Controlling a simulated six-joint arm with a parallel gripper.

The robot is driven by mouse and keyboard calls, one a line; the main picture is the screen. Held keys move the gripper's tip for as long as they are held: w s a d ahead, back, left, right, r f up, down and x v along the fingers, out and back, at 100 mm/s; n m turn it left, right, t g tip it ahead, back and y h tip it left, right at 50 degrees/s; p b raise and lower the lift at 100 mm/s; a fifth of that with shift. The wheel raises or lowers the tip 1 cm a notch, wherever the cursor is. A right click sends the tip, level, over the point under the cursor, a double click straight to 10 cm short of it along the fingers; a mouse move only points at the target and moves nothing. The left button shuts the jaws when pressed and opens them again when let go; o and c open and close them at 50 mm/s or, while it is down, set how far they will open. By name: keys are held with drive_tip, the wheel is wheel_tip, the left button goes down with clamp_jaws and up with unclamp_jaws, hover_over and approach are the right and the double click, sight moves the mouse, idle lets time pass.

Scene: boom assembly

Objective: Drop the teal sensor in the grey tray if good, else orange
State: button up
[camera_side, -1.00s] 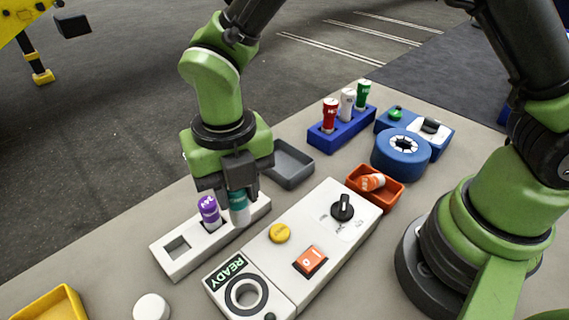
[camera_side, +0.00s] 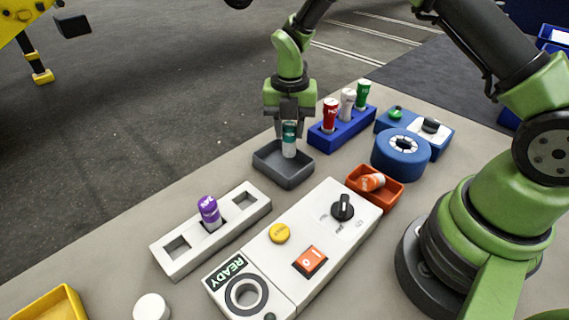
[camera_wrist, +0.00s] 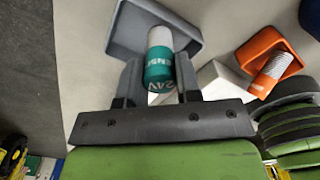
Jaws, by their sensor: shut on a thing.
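My gripper (camera_side: 289,121) is shut on the teal sensor (camera_side: 289,139), which hangs upright with its white end down. The sensor is over the grey tray (camera_side: 268,172), its lower end at about the height of the tray's walls. In the wrist view the sensor (camera_wrist: 160,70) sits between the two fingers, in front of the grey tray (camera_wrist: 127,27). Its label reads 24V. The orange tray (camera_side: 391,195) stands to the right and holds an orange and white sensor (camera_side: 371,182). The display on the white tester (camera_side: 226,272) reads READY.
A white rack (camera_side: 178,262) holds a purple sensor (camera_side: 209,212); its other slots are empty. A blue rack (camera_side: 326,140) with red, white and green sensors stands close to the grey tray's right. A blue round fixture (camera_side: 401,165) is beyond the orange tray.

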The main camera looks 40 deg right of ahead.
drive_tip(key=shift+f, duration=1.05)
drive_tip(key=o, duration=1)
drive_tip(key=shift+o, duration=0.2)
wheel_tip(320, 180, up, 10)
drive_tip(key=s+a+r+m+t+y, duration=0.15)
drive_tip(key=s+r+m+t, duration=0.35)
drive_tip(key=s+r+m, duration=1.25)
drive_tip(key=s+m, duration=0.1)
drive_tip(key=m, duration=0.3)
drive_tip(key=s+a+f+m+t, duration=0.1)
drive_tip(key=s+m, duration=0.1)
drive_tip(key=m, duration=0.2)
drive_tip(key=s+f+m+t, duration=0.1)
drive_tip(key=m, duration=0.3)
drive_tip(key=shift+s+a+m+y, duration=0.25)
drive_tip(key=shift+s+m, duration=0.1)
